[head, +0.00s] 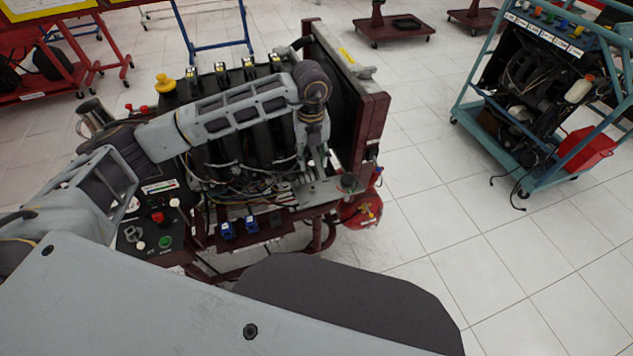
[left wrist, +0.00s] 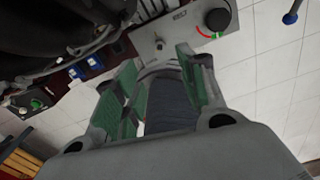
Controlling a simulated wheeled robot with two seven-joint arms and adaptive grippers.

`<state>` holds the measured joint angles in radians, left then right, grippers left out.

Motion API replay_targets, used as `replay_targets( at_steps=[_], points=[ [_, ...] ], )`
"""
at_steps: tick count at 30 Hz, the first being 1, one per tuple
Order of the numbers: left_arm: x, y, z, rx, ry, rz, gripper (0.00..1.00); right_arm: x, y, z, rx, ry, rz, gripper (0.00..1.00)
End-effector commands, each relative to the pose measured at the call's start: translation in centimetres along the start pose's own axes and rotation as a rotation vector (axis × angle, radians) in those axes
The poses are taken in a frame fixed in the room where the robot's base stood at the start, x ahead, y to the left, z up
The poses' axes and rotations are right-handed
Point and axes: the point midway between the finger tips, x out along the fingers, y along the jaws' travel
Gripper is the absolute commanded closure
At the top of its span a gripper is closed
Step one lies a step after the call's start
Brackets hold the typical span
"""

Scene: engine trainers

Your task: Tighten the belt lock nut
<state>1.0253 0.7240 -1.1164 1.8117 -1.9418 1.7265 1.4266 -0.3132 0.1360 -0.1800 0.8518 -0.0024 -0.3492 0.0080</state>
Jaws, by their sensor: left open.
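The engine trainer (head: 376,120) stands in the middle of the head view, with a dark red frame. My left arm reaches across the engine from the left. My left gripper (head: 313,145) points down at the engine's right side, above a grey metal plate (head: 326,191). In the left wrist view its green-padded fingers (left wrist: 156,60) are open and empty. Just beyond the fingertips, a small metal nut or bolt head (left wrist: 158,43) stands on the plate; I cannot tell surely whether it is the belt lock nut. My right gripper is not in view.
A black knob (left wrist: 217,19) with a red and green scale is on the plate's right end. Blue connectors (head: 238,228) and a control panel (head: 150,236) line the trainer's front. A teal-framed trainer (head: 474,92) stands at the right. The tiled floor between is clear.

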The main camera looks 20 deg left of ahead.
Motion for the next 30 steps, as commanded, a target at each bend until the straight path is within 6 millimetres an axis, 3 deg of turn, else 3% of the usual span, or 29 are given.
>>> replay_targets(
  at_steps=[17,30],
  points=[
    [0.6,0.1,0.0,-0.001,-0.003,0.004,0.59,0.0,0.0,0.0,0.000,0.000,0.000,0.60],
    [5.4,0.1,0.0,0.000,-0.002,0.004,0.59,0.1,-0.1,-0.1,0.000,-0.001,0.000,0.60]
  ],
)
